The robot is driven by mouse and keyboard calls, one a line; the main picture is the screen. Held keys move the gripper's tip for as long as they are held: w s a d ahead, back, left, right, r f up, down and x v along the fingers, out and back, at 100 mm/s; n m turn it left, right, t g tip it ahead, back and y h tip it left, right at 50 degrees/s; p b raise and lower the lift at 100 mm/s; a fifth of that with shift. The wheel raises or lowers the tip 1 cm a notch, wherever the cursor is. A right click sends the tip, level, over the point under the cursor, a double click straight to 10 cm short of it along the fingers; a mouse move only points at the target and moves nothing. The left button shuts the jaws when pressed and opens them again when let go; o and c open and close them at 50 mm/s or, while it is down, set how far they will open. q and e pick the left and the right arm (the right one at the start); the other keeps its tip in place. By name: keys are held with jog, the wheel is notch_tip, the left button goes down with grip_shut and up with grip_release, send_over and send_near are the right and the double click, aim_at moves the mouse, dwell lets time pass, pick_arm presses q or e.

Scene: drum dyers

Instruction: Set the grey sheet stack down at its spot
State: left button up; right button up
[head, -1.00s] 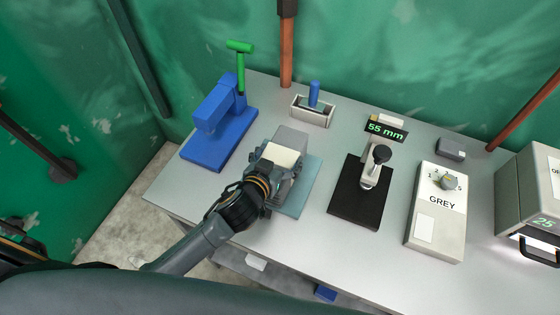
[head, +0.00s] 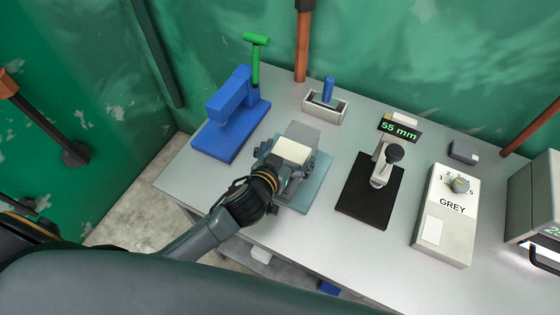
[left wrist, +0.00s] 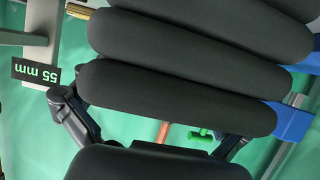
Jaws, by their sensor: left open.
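The grey sheet stack (head: 303,132), a grey block with a cream patch on top, sits over a blue-grey mat (head: 316,191) on the table. My left gripper (head: 291,166) is open at the near side of the stack, its fingers close around it. Whether the fingers touch it, and the stack's underside, are hidden. The left wrist view is mostly filled by dark rounded bars, and I cannot make out the stack there. My right gripper is not in view.
A blue press with a green handle (head: 228,132) stands left of the stack, and a small tray with a blue-handled tool (head: 325,107) behind it. To the right are a black-based punch (head: 366,205) under a "55 mm" display and a "GREY" dial box (head: 444,228).

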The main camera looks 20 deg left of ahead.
pick_arm(q)
jog(key=b+v, duration=0.2)
jog(key=v, duration=0.9)
jog(key=shift+s+a, duration=0.1)
jog(key=shift+s, duration=0.05)
